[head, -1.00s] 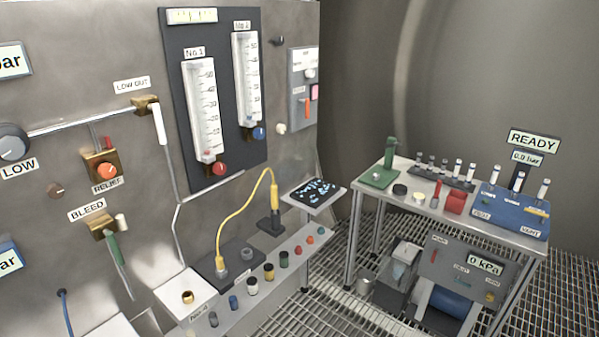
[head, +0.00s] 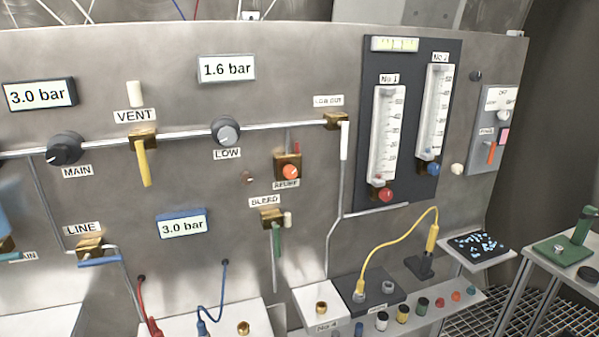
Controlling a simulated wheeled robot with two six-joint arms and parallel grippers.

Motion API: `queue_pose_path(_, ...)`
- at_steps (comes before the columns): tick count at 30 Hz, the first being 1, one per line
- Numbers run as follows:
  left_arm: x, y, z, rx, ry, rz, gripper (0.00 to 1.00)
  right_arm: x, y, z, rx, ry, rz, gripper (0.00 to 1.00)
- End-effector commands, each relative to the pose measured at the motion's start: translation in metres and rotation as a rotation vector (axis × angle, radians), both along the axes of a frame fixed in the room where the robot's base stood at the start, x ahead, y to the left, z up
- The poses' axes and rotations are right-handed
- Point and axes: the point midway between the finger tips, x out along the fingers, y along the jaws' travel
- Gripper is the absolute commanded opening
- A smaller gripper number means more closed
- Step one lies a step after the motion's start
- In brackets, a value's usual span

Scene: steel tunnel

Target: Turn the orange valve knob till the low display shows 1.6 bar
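The orange knob (head: 291,171) sits on a brass valve block on the panel, above a label that reads RELIEF. The low display (head: 227,69), a white-faced box above the grey LOW knob (head: 226,131), reads 1.6 bar. Neither of my grippers shows in the head view, and nothing touches the orange knob.
Two other displays, MAIN (head: 38,95) and a blue-framed one (head: 182,226), read 3.0 bar. A yellow VENT lever (head: 143,162) and a green BLEED lever (head: 276,243) hang from the panel. A shelf with small caps and a yellow cable (head: 395,238) is below right.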

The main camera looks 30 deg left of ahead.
Motion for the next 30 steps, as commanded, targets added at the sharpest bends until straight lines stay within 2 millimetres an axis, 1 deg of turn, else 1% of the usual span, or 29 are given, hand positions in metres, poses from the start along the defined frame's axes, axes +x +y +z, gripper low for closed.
queue_pose_path(18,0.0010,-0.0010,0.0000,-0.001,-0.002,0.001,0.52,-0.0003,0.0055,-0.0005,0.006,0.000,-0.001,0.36)
queue_pose_path(30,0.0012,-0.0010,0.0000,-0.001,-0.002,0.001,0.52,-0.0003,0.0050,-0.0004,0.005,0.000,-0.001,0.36)
